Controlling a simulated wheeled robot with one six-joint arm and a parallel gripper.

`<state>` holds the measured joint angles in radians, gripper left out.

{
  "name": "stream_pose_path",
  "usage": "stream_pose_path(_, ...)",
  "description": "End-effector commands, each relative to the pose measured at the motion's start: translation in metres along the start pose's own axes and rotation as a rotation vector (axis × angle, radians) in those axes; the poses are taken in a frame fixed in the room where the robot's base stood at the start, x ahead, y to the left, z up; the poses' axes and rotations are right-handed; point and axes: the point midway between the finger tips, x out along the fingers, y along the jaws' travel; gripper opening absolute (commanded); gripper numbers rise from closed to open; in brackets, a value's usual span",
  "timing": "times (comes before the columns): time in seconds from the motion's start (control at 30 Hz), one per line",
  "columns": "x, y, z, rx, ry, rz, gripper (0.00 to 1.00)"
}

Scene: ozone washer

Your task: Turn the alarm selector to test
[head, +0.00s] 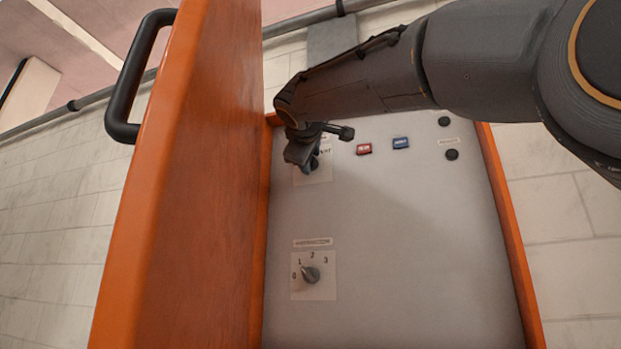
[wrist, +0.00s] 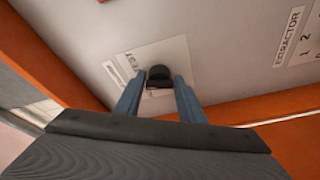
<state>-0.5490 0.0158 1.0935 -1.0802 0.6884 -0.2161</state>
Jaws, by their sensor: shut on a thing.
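The alarm selector is a dark round knob (wrist: 159,74) on a white label plate (wrist: 172,58). It lies between the two blue fingers of my gripper (wrist: 158,84) in the wrist view, and my gripper is shut on it. The word TEST is readable on the plate, left of the knob in that view. In the head view my gripper (head: 306,160) is at the upper left of the grey panel (head: 390,230) and covers most of the knob and its lettering. I cannot tell which mark the knob points at.
An open orange door (head: 165,200) with a black handle (head: 135,75) stands close to the left of my gripper. Below is the extractor selector (head: 311,274), marked 0 to 3. A red switch (head: 364,149), a blue switch (head: 401,143) and black buttons (head: 452,155) sit to the right.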

Motion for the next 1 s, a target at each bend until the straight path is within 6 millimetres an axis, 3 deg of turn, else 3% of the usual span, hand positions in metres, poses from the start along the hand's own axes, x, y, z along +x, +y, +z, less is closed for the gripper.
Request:
stream_pose_path(0.6,-0.0002,-0.0047,0.001,0.402,0.028,0.13,0.13)
stream_pose_path(1.0,-0.0007,-0.003,0.0004,0.522,0.034,0.168,0.13)
